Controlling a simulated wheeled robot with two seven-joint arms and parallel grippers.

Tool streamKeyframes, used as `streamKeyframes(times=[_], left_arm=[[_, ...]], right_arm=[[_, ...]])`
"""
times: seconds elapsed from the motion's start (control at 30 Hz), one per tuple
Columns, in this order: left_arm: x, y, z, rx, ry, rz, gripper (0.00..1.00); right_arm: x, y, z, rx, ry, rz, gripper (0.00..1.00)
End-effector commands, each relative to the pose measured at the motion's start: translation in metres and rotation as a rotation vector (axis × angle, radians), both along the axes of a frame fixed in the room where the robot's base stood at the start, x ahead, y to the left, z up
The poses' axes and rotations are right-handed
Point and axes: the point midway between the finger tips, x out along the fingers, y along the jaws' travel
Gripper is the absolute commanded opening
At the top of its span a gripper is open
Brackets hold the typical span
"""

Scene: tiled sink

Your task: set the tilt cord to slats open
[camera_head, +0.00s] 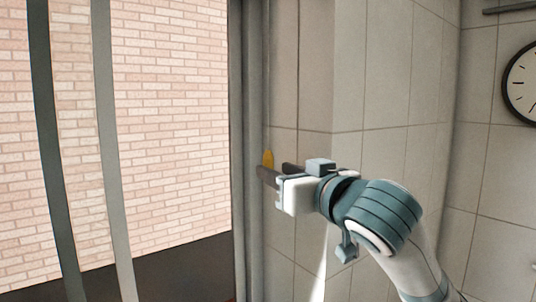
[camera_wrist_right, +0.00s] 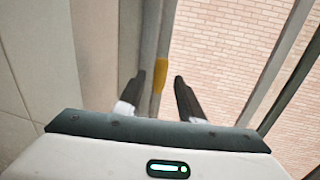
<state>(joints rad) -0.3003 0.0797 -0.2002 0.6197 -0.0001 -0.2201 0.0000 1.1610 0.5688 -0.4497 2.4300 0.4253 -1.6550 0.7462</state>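The tilt cord (camera_head: 266,60) hangs thin and vertical beside the window frame, with a yellow pull (camera_head: 267,158) at its lower part. My right gripper (camera_head: 276,172) is at the height of the pull, its dark fingers pointing left toward the frame. My left gripper is not in view.
The grey window frame (camera_head: 245,130) runs close beside the cord and the fingertips. A tiled wall (camera_head: 390,80) stands behind my right arm. A round clock (camera_head: 523,84) hangs at the far right. A brick wall (camera_head: 170,120) shows through the window.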

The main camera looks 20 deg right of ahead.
Motion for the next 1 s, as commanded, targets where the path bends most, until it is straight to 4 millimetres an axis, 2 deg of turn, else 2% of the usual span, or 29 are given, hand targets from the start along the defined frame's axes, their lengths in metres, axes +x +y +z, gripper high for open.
streamKeyframes(times=[0.1,0.3,0.73,0.8,0.9,1.0], left_arm=[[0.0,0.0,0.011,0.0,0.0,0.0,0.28],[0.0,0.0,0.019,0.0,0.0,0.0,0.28],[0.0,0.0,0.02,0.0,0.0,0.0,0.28],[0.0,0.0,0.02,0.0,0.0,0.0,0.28],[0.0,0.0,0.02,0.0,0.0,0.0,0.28],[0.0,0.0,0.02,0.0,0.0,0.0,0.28]], right_arm=[[0.02,0.004,0.001,-0.001,0.005,-0.001,0.36],[0.04,0.008,0.0,0.001,0.002,0.0,0.36],[0.046,0.009,-0.001,0.0,0.0,0.0,0.36],[0.046,0.009,-0.001,0.0,0.0,0.0,0.19],[0.046,0.009,-0.001,0.0,0.0,0.0,0.0],[0.046,0.009,-0.001,0.0,0.0,0.0,0.0]])
